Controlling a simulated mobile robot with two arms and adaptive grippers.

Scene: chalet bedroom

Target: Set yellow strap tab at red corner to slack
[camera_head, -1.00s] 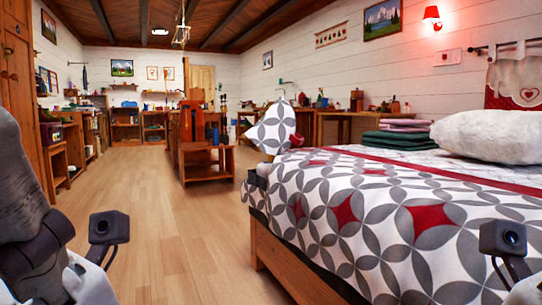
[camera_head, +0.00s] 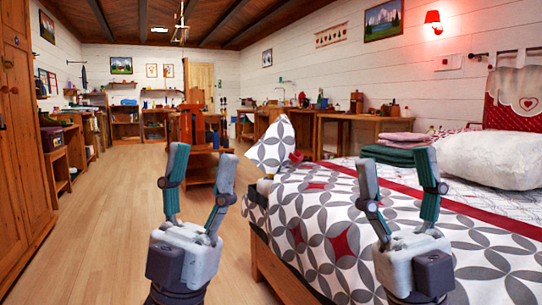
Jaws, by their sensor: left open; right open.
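The bed has a grey, white and red patterned cover (camera_head: 312,215). At its far left corner a pointed flap of the cover (camera_head: 272,146) stands up. A small red piece (camera_head: 296,157) shows beside the flap, and a small pale thing (camera_head: 265,186) sits below it. They are too small to make out, and I cannot pick out a yellow strap tab. My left gripper (camera_head: 201,162) is open and empty, raised left of the bed. My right gripper (camera_head: 397,168) is open and empty, in front of the bed cover in the picture.
A wooden wardrobe (camera_head: 22,120) stands at the left. Wooden floor (camera_head: 110,225) is clear between it and the bed. A wooden bench (camera_head: 208,170) stands beyond the corner. Folded towels (camera_head: 397,156) and a white pillow (camera_head: 490,160) lie on the bed.

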